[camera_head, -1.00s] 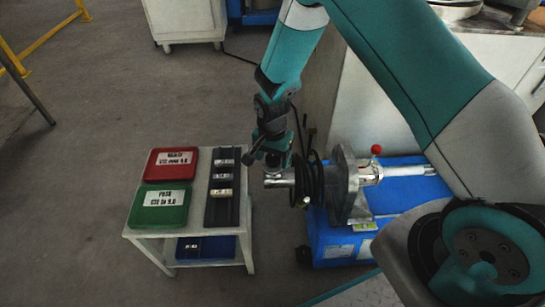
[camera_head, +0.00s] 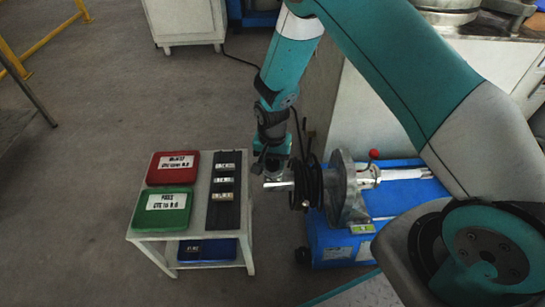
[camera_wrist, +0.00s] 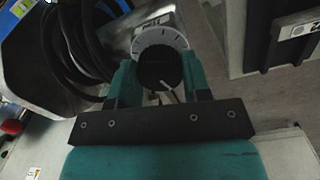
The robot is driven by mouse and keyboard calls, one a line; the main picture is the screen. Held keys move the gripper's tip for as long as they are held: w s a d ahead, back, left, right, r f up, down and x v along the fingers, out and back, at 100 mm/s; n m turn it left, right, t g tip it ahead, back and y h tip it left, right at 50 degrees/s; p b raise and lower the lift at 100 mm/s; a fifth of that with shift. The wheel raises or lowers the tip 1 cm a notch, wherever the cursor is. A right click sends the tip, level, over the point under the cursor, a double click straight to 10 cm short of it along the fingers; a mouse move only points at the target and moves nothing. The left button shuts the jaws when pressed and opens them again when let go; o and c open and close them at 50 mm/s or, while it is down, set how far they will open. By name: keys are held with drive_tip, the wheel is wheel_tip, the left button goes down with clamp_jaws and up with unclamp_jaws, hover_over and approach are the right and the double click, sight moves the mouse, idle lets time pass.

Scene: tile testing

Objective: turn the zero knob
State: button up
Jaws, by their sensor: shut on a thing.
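The zero knob (camera_wrist: 157,70) is a round black knob with a white pointer mark, in front of a white dial ring with dark graduations (camera_wrist: 160,38) in the wrist view. My gripper (camera_wrist: 158,76) has its two teal fingers shut on the knob, one at each side. In the head view my gripper (camera_head: 272,166) points down at the metal tester (camera_head: 346,190), at the left end of its horizontal metal tube. The knob is hidden by my gripper there.
Looped black cables (camera_wrist: 62,45) lie close to my gripper. The tester stands on a blue base (camera_head: 330,247).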

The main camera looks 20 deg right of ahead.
sight(272, 161)
drive_tip(key=n+p, duration=0.2)
drive_tip(key=n, duration=0.2)
drive_tip(key=shift+r+n+p, duration=0.15)
drive_tip(key=shift+n+p, duration=0.15)
drive_tip(key=shift+p, duration=0.05)
drive_tip(key=shift+n+p, duration=0.9)
drive_tip(key=shift+n, duration=1.3)
drive_tip(key=o, duration=0.9)
drive_tip(key=shift+o, duration=0.2)
wheel_tip(272, 161, up, 17)
drive_tip(key=p, duration=0.4)
drive_tip(key=shift+a, duration=0.15)
drive_tip(key=shift+r, duration=0.1)
